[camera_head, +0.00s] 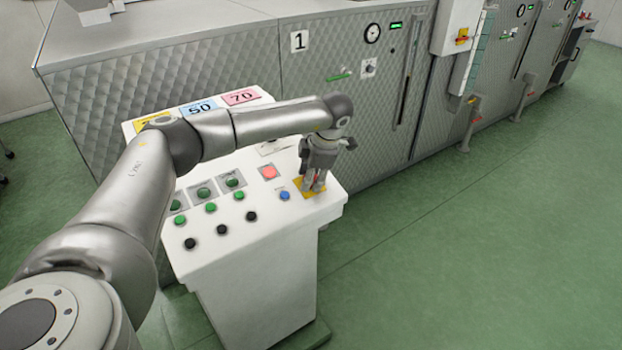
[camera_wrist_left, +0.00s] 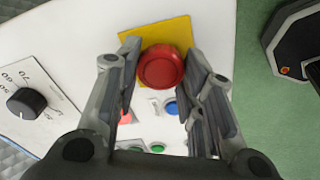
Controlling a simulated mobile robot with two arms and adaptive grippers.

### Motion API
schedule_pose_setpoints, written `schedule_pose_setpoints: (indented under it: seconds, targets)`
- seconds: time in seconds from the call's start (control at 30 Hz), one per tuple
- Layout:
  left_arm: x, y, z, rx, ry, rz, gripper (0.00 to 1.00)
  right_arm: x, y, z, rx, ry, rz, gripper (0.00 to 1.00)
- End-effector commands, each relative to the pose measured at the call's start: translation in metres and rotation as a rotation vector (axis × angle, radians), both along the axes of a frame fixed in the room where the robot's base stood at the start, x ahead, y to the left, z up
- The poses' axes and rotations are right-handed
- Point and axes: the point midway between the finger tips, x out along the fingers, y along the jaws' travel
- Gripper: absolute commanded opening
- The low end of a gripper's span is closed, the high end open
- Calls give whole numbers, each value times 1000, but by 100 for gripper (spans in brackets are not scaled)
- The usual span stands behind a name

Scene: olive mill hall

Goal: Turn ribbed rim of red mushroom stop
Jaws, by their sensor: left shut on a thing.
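The red mushroom stop (camera_wrist_left: 162,68) sits on a square yellow plate (camera_wrist_left: 181,32) at the right end of the white sloped control desk (camera_head: 262,234). In the head view the stop is hidden behind my gripper, and only parts of the yellow plate (camera_head: 309,196) show. My left gripper (camera_head: 314,186) points down over it. In the wrist view its two fingers stand on either side of the red cap, shut on its rim. The cap faces up between the fingertips. My right gripper is not in view.
Green and black buttons fill the desk's left part. A dark knob (camera_wrist_left: 22,102) with a dial shows in the wrist view. Metal cabinets (camera_head: 335,95) stand behind; green floor is free right.

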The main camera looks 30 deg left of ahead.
Motion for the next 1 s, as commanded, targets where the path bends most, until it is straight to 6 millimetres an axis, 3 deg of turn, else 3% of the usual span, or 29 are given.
schedule_pose_setpoints:
  seconds: [0.67, 0.7, 0.87, 1.0]
  targets:
    - [-1, -1, -3, 7, 26, -75, 12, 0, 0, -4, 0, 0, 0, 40]
    - [-1, -1, -3, 8, 26, -75, 38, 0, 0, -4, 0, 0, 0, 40]
    - [-1, 0, -2, 8, 25, -75, 58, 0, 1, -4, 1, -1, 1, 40]
    - [-1, 0, -2, 8, 24, -74, 58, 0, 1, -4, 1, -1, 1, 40]
